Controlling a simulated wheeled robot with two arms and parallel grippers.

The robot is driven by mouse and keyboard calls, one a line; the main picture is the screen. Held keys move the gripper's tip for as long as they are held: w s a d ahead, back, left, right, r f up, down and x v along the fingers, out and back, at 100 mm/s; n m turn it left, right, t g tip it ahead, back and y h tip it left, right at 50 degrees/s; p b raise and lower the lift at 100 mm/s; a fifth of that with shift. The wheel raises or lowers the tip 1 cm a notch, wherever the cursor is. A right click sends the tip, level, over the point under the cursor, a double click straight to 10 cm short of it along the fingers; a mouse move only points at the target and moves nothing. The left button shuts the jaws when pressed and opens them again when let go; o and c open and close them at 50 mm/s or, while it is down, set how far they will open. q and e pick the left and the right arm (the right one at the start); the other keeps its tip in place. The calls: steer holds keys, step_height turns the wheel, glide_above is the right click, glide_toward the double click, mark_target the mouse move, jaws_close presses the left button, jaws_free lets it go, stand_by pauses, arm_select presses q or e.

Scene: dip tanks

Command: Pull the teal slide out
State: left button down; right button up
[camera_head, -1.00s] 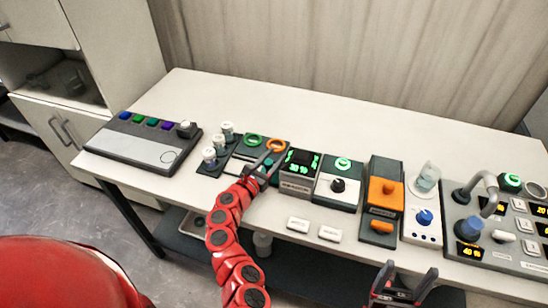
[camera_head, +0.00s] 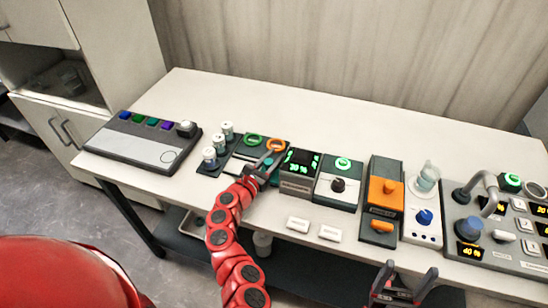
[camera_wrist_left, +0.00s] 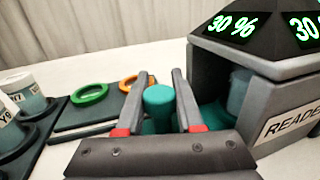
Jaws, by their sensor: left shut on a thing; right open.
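The teal slide (camera_wrist_left: 158,98) has a round upright knob, which stands between the two fingers of my left gripper (camera_wrist_left: 163,84) in the left wrist view. My left gripper is shut on this knob. More teal shows low beside the knob and at the opening of the dark grey reader (camera_wrist_left: 268,88) on the right. In the head view my left gripper (camera_head: 263,164) is just left of the reader (camera_head: 297,182), and my fingers mostly hide the slide. My right gripper (camera_head: 411,271) is open and empty at the table's front edge.
A green ring (camera_head: 254,140) and an orange ring (camera_head: 276,145) lie behind my left gripper. Labelled vials (camera_head: 210,156) stand to its left. A box with a black knob (camera_head: 338,185) is right of the reader. The table's back strip is clear.

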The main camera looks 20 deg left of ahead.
arm_select(q)
steer(key=shift+a, duration=0.15)
stand_by(0.6)
steer(key=a+b, duration=0.2)
steer(key=a, duration=0.8)
steer(key=shift+w, duration=0.2)
steer(key=shift+r, duration=0.1)
steer(key=c, duration=0.8)
jaws_free()
steer(key=shift+a, duration=0.1)
steer(key=shift+c, duration=0.2)
steer(key=b+v, duration=0.3)
steer(key=v, duration=1.4)
steer(key=shift+s+a+b, duration=0.1)
steer(key=shift+s+b, duration=0.1)
steer(key=shift+b, duration=0.1)
